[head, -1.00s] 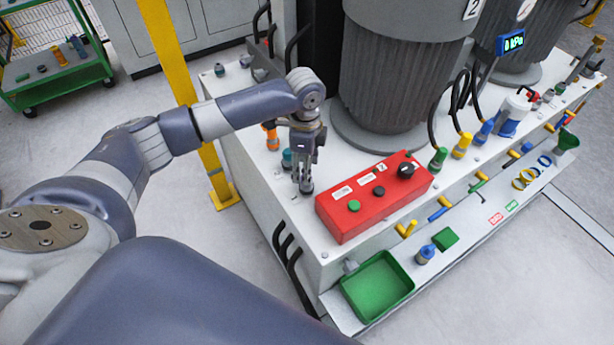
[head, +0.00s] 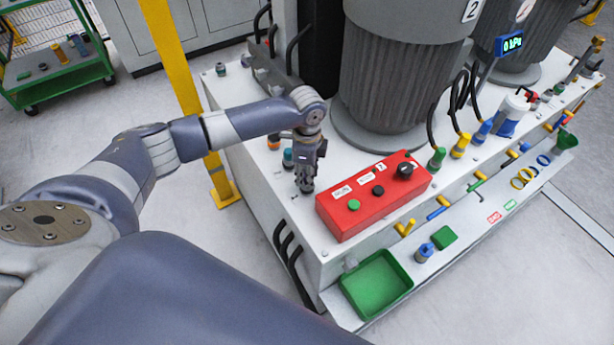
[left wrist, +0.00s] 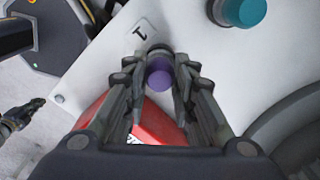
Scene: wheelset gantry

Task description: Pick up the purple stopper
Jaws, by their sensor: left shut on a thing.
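The purple stopper (left wrist: 160,75) shows its round purple top between the fingers of my left gripper in the left wrist view. A dark body is partly seen around it. My left gripper (head: 306,188) is shut on it, just above the white bench top, left of the red control box. The fingers also show in the left wrist view (left wrist: 160,82), one on each side of the stopper. In the head view the gripper hides the purple top. I cannot tell whether the stopper is clear of the bench. A dark jointed shape at the left wrist view's left edge may be my right gripper.
The red control box (head: 372,197) stands close to the right of the gripper. A teal stopper (head: 288,158) and an orange one (head: 273,141) stand behind it. A big ribbed grey cylinder (head: 395,85) rises behind. A green tray (head: 376,284) hangs at the front.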

